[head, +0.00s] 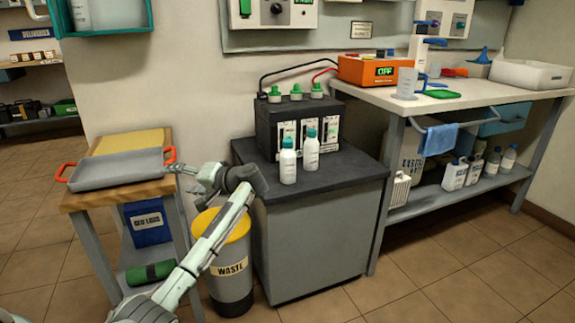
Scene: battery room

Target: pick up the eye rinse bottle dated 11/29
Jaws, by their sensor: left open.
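Two white bottles with green-teal caps stand upright on the dark cabinet top, in front of a black battery. The left bottle (288,166) is slightly nearer the front edge; the right bottle (310,155) is close beside it. Both have labels, but the dates are too small to read, so I cannot tell which is dated 11/29. My left gripper (183,176) is open and empty, beside the right handle of the grey tray, well to the left of the bottles. My right gripper is not in view.
The bottles share the cabinet (318,190) with the battery (300,120) behind them. A grey tray (120,170) with orange handles lies on a wooden-topped cart at left. A cluttered white bench (450,98) is at right.

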